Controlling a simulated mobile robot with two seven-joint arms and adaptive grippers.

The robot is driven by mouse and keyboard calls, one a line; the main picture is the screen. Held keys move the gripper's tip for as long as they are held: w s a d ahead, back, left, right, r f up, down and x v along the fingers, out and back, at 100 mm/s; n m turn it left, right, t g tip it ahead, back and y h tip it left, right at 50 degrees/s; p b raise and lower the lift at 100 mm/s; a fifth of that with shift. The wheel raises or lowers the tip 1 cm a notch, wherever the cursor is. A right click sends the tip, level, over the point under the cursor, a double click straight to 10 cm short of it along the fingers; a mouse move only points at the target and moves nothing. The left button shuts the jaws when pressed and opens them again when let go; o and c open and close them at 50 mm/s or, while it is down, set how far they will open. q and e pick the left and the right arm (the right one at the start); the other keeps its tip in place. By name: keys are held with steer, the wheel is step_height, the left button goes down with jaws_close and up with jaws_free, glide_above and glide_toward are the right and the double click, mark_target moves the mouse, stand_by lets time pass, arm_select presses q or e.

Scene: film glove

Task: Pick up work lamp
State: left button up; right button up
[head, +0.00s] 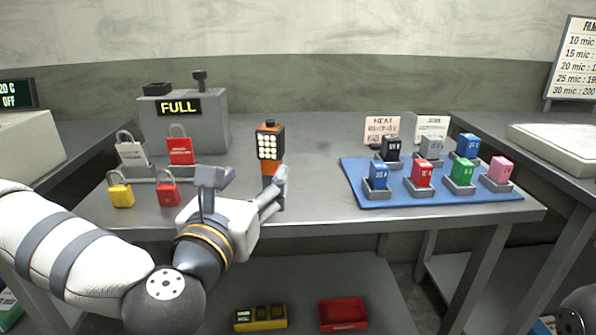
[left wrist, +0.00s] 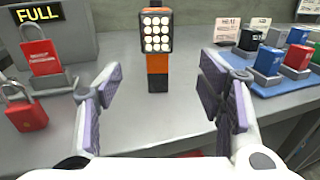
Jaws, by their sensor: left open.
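The work lamp (head: 269,147) stands upright on the grey table, orange and black with a head of several round white lights. In the left wrist view the work lamp (left wrist: 156,45) stands ahead, between the lines of the two fingers and beyond their tips. My left gripper (head: 279,184) is in front of the lamp and hides part of its lower body in the head view. In the left wrist view my left gripper (left wrist: 170,95) is open with nothing between its fingers. My right gripper is not in view.
Padlocks, including a yellow one (head: 121,193) and a red one (head: 167,191), stand left of the gripper. A grey box with a FULL sign (head: 180,107) is behind. A blue mat (head: 350,175) with several coloured blocks lies right. Table between lamp and mat is clear.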

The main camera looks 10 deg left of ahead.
mark_target(268, 153)
arm_select(q)
steer(key=w, duration=1.1)
steer(key=shift+w+a+r, duration=0.1)
steer(key=shift+w+a, duration=0.2)
steer(key=shift+w, duration=0.1)
jaws_close()
steer(key=shift+r, duration=0.1)
